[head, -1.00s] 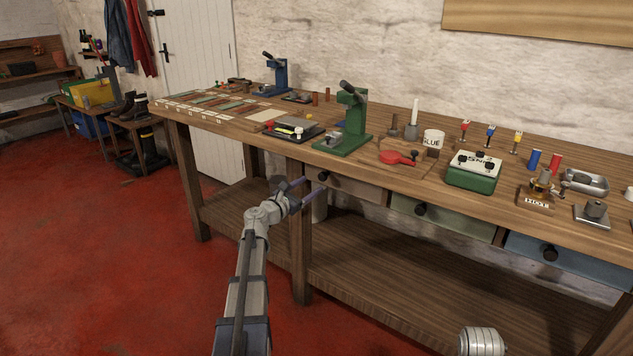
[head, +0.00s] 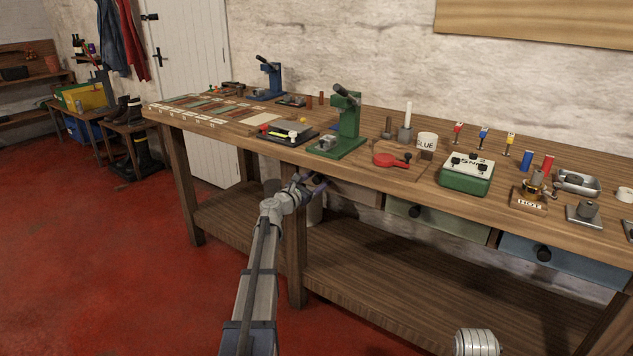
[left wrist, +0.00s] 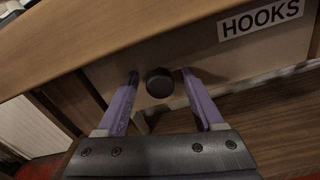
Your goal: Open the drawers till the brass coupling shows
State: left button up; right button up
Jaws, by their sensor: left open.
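Three drawers sit under the bench top: a plain wooden one (head: 356,193), a green one (head: 455,223) and a blue one (head: 580,265). All three look shut. In the left wrist view the wooden drawer (left wrist: 215,62) carries a HOOKS label (left wrist: 261,18). My left gripper (head: 318,184) is open at this drawer. Its two purple fingers stand on either side of the dark round knob (left wrist: 159,83), with gaps between fingers and knob. The green drawer's knob (head: 414,211) and the blue drawer's knob (head: 544,253) are free. No brass coupling shows in a drawer; the drawer insides are hidden.
The wooden workbench (head: 400,185) overhangs the drawers. A bench leg (head: 296,262) stands close to my left arm, and a lower shelf (head: 390,285) runs below. A green press (head: 343,125) and a green box (head: 467,177) stand on top. The red floor (head: 120,270) is clear at left.

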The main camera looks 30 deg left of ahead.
pick_arm(q)
grip_shut()
dwell(0.4)
dwell(0.9)
